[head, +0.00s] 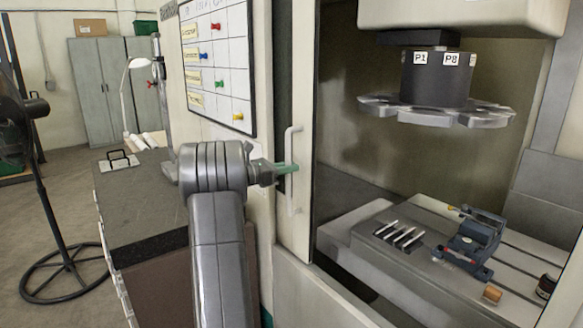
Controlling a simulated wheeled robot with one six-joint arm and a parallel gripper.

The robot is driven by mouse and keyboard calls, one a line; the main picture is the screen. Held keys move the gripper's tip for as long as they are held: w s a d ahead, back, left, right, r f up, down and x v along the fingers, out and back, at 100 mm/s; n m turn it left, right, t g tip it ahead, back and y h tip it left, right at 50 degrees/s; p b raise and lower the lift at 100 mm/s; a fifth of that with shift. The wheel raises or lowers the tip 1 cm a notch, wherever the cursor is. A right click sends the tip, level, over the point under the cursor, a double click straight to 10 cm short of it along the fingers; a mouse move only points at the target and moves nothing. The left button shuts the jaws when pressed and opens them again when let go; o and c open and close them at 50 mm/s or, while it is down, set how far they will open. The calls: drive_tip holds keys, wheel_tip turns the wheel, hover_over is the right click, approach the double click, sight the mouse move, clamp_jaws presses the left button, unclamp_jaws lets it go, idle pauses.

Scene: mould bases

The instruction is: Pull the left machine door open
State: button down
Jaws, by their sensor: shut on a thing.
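The left machine door (303,85) is a pale panel seen in the head view, with its edge just left of the machine's opening. A white vertical bar handle (292,204) stands on it. My gripper (288,168), with green fingers, reaches in from the left and is shut on the middle of the handle. The fingertips partly hide the bar there. The opening right of the door is wide, and the inside of the machine shows through it.
Inside are a tool carousel (437,82) above, and a bed with a blue vise (470,243) and several metal pins (399,234). A whiteboard (217,68) hangs left of the door. A dark-topped cabinet (135,205) and a fan (20,130) stand at left.

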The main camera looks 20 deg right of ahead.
idle(0.3)
drive_tip(key=c, duration=1.4)
unclamp_jaws()
drive_tip(key=shift+c, duration=0.2)
drive_tip(key=shift+a, duration=0.1)
drive_tip(key=s+a+b, duration=0.2)
drive_tip(key=a, duration=1.1)
drive_tip(key=shift+s+a+b, duration=0.2)
drive_tip(key=shift+s+b, duration=0.15)
drive_tip(key=shift+b, duration=0.05)
drive_tip(key=shift+d, duration=0.15)
drive_tip(key=w+d+p, duration=0.2)
drive_tip(key=d, duration=1.1)
drive_tip(key=shift+d+p, duration=0.3)
